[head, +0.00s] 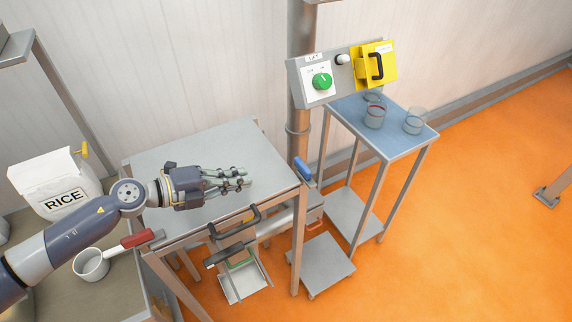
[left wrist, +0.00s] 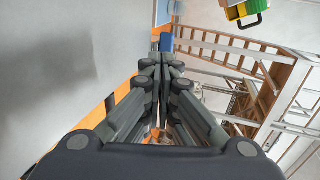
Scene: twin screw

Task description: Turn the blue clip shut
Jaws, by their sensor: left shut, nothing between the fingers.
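The blue clip (head: 303,169) is a short blue handle at the right edge of the steel machine, beside the upright pipe. It sticks up at a tilt. My left gripper (head: 246,179) is over the steel top, to the left of the blue clip and apart from it, with its fingers pointing right. The gripper is shut and empty. In the left wrist view the blue clip (left wrist: 166,42) shows just beyond the shut fingertips (left wrist: 163,62), partly hidden by them. My right gripper is not in view.
A control panel with a green knob (head: 321,81) and a yellow box (head: 374,66) hangs above. A blue-topped side table (head: 350,107) holds glass containers. Black handles (head: 234,222) stick out at the machine's front. A rice bag (head: 56,184) and white pot (head: 91,265) stand left.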

